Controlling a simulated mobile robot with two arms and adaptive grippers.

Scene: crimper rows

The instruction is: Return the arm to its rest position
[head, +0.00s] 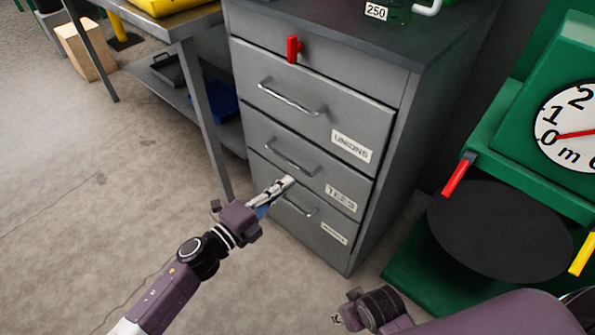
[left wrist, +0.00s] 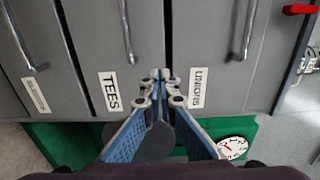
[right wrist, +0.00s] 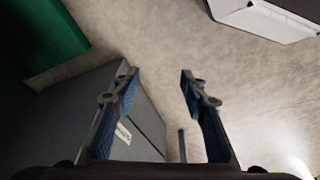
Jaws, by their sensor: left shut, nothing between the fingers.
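My left gripper (head: 288,183) is shut and empty in front of the grey drawer cabinet (head: 378,180), near the handles of its lower drawers. In the left wrist view its fingertips (left wrist: 162,76) meet between the TEES label (left wrist: 110,92) and the UNIONS label (left wrist: 196,88). I cannot tell whether it touches the cabinet. My right gripper (right wrist: 160,82) is open and empty in the right wrist view, with floor behind it. Part of the right arm shows at the bottom of the head view, and its fingers are not clear there.
The cabinet's drawers look shut; a red handle (head: 293,49) sticks out at the top. A metal workbench (head: 180,22) stands left of it. A green machine (head: 507,115) with a dial and a dark round plate (head: 500,232) stands at the right. Floor (head: 90,190) is clear at left.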

